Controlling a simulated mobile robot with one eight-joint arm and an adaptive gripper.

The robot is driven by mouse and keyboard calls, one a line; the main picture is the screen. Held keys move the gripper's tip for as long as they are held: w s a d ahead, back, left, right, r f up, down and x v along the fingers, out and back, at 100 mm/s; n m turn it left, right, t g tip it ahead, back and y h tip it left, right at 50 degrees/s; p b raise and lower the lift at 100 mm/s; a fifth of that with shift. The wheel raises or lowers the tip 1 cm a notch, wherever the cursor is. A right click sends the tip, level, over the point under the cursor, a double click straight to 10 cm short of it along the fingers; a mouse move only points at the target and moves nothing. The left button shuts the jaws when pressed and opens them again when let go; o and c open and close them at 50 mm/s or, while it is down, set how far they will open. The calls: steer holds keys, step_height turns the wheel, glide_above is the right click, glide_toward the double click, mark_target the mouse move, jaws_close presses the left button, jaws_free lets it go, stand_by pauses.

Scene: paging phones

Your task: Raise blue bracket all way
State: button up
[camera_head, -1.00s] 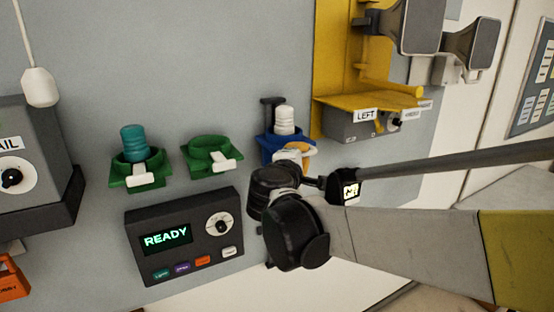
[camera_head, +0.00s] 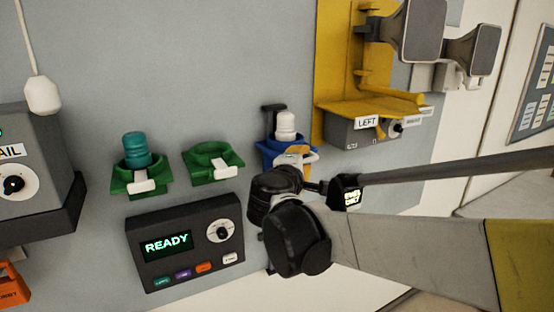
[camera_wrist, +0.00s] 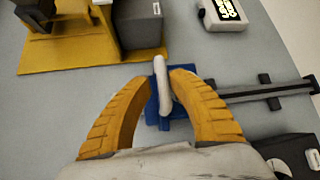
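The blue bracket (camera_head: 268,152) sits on a dark vertical rail (camera_head: 273,106) on the grey wall panel and holds a white ribbed bottle (camera_head: 286,124). Its white front tab (camera_wrist: 162,84) and part of its blue body (camera_wrist: 180,124) show in the wrist view. My gripper (camera_wrist: 158,78) has its orange fingers on either side of the tab. The right finger is close to or touching the tab; a small gap shows at the left finger. In the head view my dark wrist hides the bracket's lower part and much of the gripper.
A yellow shelf (camera_head: 372,104) with a grey box labelled LEFT (camera_head: 350,134) is right of the bracket. Left are two green brackets (camera_head: 212,160), one holding a teal bottle (camera_head: 136,150). A dark READY box (camera_head: 186,240) is lower left. A small black-and-white sign (camera_wrist: 222,12) is near my arm.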

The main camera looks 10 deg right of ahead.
steer(key=v, duration=1.1)
steer(key=shift+s+a, duration=0.2)
steer(key=shift+s, duration=0.15)
steer(key=s+d+f+m+g+y+b, duration=0.1)
steer(key=s+d+f+m+g+b, duration=0.15)
steer(key=f+b, duration=0.45)
steer(key=s+d+f+m+g+y+b, duration=0.1)
steer(key=s+d+f+m+b, duration=0.2)
steer(key=f, duration=0.8)
steer(key=s+d+f+m+g+y+b, duration=0.15)
steer(key=s+d+f+b, duration=0.3)
steer(key=f, duration=0.45)
steer(key=s+a+f+m+g+y+b, duration=0.1)
steer(key=s+f+m+y+b, duration=0.1)
steer(key=f, duration=0.6)
steer(key=s+a+f+m+g+y+b, duration=0.1)
steer(key=s+a+f+m+y+b, duration=0.1)
steer(key=s+f+m+b, duration=0.3)
step_height(320, 180, down, 4)
steer(key=s+b, duration=0.2)
steer(key=b, duration=0.1)
steer(key=shift+a+f, duration=0.15)
steer(key=shift+f, duration=0.05)
